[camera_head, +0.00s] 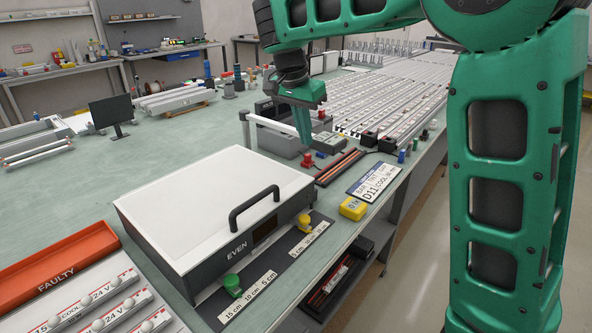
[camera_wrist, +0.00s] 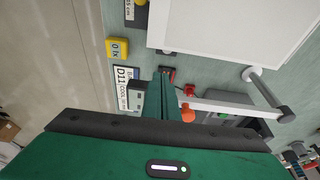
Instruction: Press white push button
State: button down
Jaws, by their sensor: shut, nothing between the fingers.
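My gripper (camera_head: 304,138) is green and shut, with nothing between its fingers. It points down above the bench, behind the white-topped lightbox marked EVEN (camera_head: 215,205). In the wrist view the shut fingers (camera_wrist: 161,88) reach up from the bottom edge, close to the red button (camera_wrist: 190,90). That red button (camera_head: 307,160) stands just below the fingertips in the head view. I cannot make out a white push button for sure in either view. A grey box behind the fingers is partly hidden by them.
A green knob (camera_head: 232,284) and a yellow knob (camera_head: 304,222) sit on the strip before the lightbox. A yellow meter (camera_head: 353,208) and a label plate (camera_head: 375,182) lie to the right. An orange FAULTY tray (camera_head: 55,266) is at left. The bench behind the lightbox is partly clear.

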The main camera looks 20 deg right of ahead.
jog(key=shift+w+a, duration=0.45)
jog(key=shift+a, duration=0.25)
jog(key=x, duration=1.2)
jog(key=shift+s+a+f, duration=0.15)
jog(key=shift+s+a, duration=0.05)
jog(key=shift+s, duration=0.05)
jog(key=shift+f, duration=0.9)
